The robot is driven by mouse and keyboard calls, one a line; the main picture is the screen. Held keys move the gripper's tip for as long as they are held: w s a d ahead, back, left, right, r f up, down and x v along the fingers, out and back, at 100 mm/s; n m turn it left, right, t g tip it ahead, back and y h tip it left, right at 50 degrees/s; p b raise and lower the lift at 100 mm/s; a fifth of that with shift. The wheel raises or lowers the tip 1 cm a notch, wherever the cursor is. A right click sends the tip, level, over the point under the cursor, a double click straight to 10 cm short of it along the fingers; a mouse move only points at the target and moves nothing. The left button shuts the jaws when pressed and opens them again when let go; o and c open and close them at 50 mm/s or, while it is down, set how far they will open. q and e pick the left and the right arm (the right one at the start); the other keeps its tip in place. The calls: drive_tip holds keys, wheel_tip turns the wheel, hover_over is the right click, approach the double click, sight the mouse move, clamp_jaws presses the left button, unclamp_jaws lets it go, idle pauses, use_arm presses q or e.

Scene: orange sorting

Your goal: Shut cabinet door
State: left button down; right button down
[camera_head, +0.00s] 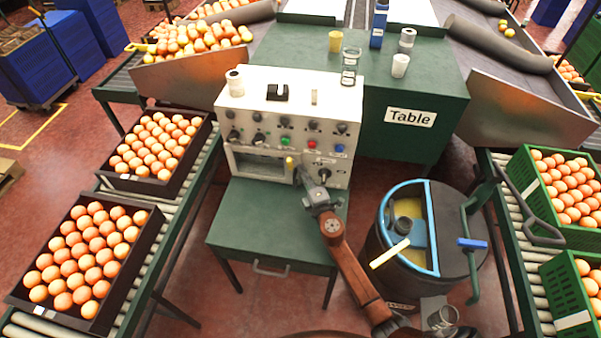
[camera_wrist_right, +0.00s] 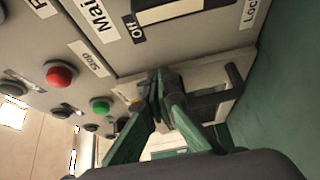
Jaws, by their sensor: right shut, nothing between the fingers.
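The grey-white control cabinet (camera_head: 318,95) stands on a green stand in the head view. A framed panel (camera_head: 262,167), which looks like its small door, is at its lower left; I cannot tell how far open it is. My right gripper (camera_head: 299,178) is at the cabinet's lower front, just right of this panel. In the right wrist view my right gripper (camera_wrist_right: 158,88) is shut and empty, close to the cabinet face (camera_wrist_right: 100,75). A pale frame with a dark handle-like bar (camera_wrist_right: 218,100) lies beside the fingers. Its contact with them is unclear. My left gripper is not in view.
A round drum (camera_head: 415,235) with a blue rim stands right of the stand. A green table (camera_head: 440,90) is behind. Conveyors with crates of oranges (camera_head: 82,265) flank both sides. Red (camera_wrist_right: 60,75) and green (camera_wrist_right: 100,106) buttons are near the gripper.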

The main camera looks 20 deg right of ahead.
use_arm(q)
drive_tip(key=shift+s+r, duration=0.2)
use_arm(e)
drive_tip(key=s, duration=1.3)
drive_tip(key=shift+a, duration=0.2)
drive_tip(key=shift+s, duration=0.1)
